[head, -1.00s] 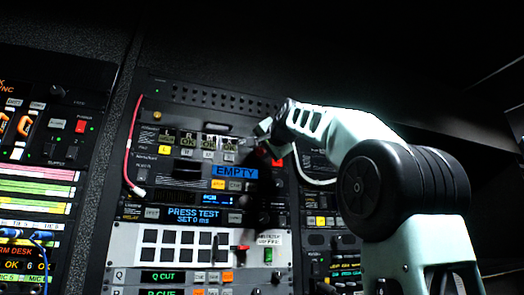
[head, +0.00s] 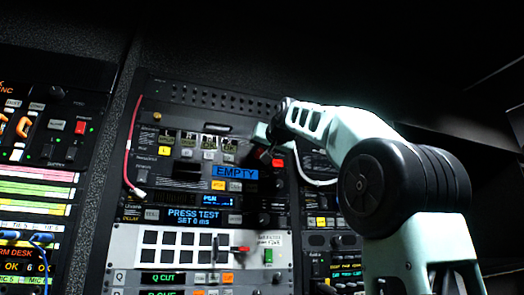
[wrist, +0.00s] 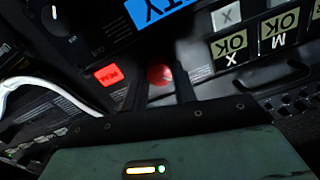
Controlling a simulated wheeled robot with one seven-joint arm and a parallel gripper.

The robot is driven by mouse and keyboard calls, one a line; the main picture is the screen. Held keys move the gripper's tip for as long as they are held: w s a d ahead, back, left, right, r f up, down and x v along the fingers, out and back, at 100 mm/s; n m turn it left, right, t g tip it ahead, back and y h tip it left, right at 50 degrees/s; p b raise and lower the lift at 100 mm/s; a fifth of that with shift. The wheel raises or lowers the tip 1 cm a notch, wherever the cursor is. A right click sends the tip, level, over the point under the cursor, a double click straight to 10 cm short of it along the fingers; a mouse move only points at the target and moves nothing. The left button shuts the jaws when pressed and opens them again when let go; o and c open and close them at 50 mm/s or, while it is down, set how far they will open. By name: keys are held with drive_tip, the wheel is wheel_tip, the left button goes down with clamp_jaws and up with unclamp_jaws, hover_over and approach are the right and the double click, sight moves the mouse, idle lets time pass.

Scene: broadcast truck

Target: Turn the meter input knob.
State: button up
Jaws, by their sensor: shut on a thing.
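A round red knob (wrist: 160,75), which appears to be the meter input knob, shows between the two dark fingers of my gripper (wrist: 167,84) in the wrist view. The fingers are shut on it, one on each side. Its label cannot be read. In the head view my gripper (head: 260,150) reaches the upper right of the middle rack panel, and the knob itself is hidden behind the fingers.
A lit red button (wrist: 109,74) sits close beside the fingers. A blue EMPTY display (head: 235,173) and OK indicators (head: 187,139) are nearby. A white cable (head: 313,181) hangs right of the gripper, and a red cable (head: 127,160) runs down the panel's left.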

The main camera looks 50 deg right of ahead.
idle(0.3)
drive_tip(key=o, duration=1)
drive_tip(key=b+v, duration=0.5)
drive_tip(key=v, duration=1.2)
drive_tip(key=shift+s, duration=0.25)
